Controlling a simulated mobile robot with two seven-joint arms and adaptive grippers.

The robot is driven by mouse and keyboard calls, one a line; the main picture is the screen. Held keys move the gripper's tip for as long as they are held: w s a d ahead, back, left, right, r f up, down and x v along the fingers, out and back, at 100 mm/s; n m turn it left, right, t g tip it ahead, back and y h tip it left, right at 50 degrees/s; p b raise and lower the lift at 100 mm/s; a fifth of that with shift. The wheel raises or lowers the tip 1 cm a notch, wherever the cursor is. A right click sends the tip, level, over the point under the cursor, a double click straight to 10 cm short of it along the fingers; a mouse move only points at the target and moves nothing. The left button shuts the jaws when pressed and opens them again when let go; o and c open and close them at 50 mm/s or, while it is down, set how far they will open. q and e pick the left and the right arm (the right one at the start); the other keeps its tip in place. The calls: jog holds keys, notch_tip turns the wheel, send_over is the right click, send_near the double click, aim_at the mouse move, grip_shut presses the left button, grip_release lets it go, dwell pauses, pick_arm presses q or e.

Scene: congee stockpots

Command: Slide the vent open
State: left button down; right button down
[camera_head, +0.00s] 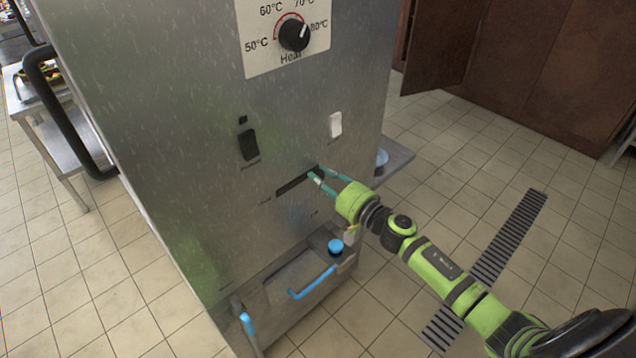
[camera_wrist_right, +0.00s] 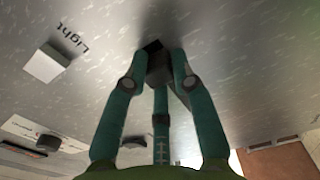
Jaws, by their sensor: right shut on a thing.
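The vent control is a dark slanted slot (camera_head: 292,183) low on the front of the steel cabinet (camera_head: 190,110). My right gripper (camera_head: 316,174) reaches it from the right and is at the slot's right end. In the right wrist view, the teal fingers of my right gripper (camera_wrist_right: 159,72) are closed around a small black slider knob (camera_wrist_right: 158,66) that sticks out from the steel panel. The fingers hide part of the knob. The small lettering beside the slot is too small to read. My left gripper is not in view.
Above the slot are a black rocker switch (camera_head: 248,145), a white switch (camera_head: 335,124) labelled Light in the wrist view, and a heat dial (camera_head: 294,35). Below, a metal drawer or tray with a blue handle (camera_head: 312,283) juts out. Tiled floor (camera_head: 520,160) is open at right.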

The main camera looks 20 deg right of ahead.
jog(key=shift+w+d+r, duration=0.15)
jog(key=shift+d+r, duration=0.15)
jog(key=c, duration=1)
grip_release()
jog(key=shift+o, duration=0.2)
jog(key=shift+f, duration=0.15)
jog(key=shift+s+f, duration=0.1)
jog(key=shift+s, duration=0.2)
jog(key=v, duration=1.1)
jog(key=shift+s+d, duration=0.15)
jog(key=shift+s, duration=0.1)
